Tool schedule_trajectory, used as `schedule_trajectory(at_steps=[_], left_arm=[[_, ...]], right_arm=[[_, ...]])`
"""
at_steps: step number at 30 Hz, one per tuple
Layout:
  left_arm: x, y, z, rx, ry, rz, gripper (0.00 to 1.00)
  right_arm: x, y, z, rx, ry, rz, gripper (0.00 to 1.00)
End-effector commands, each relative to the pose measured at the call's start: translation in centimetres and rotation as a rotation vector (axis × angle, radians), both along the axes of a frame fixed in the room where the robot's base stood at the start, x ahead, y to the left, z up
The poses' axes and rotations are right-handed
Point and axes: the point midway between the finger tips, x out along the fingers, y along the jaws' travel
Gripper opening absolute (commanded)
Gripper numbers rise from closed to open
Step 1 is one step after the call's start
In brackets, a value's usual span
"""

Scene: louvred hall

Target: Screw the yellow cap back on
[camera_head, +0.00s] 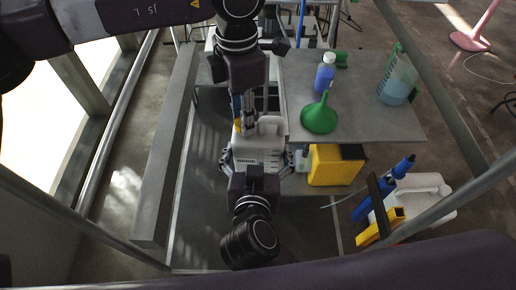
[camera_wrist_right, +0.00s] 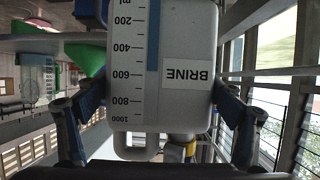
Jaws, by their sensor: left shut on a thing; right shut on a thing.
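A white jug labelled BRINE (camera_head: 260,158) stands in the middle of the head view. My right gripper (camera_head: 256,162) is shut on its body, with a finger on each side. The jug also fills the middle of the right wrist view (camera_wrist_right: 165,60), upside down, with its handle and neck at the bottom. The yellow cap (camera_head: 238,127) shows as a small patch at the jug's top; it also shows by the neck in the wrist view (camera_wrist_right: 190,149). My left gripper (camera_head: 244,124) points down over the neck, shut on the cap and mostly hiding it. I cannot tell whether the cap sits on the thread.
On the grey table at right are a green funnel (camera_head: 319,117), a blue bottle (camera_head: 325,76) and a measuring jug (camera_head: 397,82). A yellow container (camera_head: 335,166) stands right of the brine jug.

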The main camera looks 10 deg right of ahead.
Motion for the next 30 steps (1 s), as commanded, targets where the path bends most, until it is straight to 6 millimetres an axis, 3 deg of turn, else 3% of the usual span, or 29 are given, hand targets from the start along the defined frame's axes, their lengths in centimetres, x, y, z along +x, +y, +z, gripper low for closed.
schedule_trajectory(at_steps=[5, 9, 10, 15, 25, 30], left_arm=[[0.2, 0.1, 0.0, 0.002, -0.003, -0.273, 0.0], [0.2, 0.2, 0.0, 0.003, -0.004, -0.271, 0.0], [0.2, 0.2, 0.0, 0.003, -0.004, -0.271, 0.27], [0.2, 0.1, 0.0, 0.002, -0.004, -0.27, 0.46], [0.1, 0.0, 0.3, 0.0, -0.003, -0.27, 0.46], [0.2, 0.0, 2.4, -0.001, -0.006, -0.269, 0.46]], right_arm=[[0.0, -0.1, 0.2, 0.001, -0.005, -0.003, 0.18], [0.0, -0.1, 0.2, 0.001, -0.005, -0.003, 0.18], [0.0, -0.1, 0.2, 0.001, -0.005, -0.003, 0.18], [0.1, -0.1, 0.2, 0.001, -0.005, -0.003, 0.18], [0.1, 0.0, 0.3, 0.002, -0.005, -0.001, 0.18], [0.1, 0.0, 0.3, 0.002, -0.005, -0.001, 0.18]])
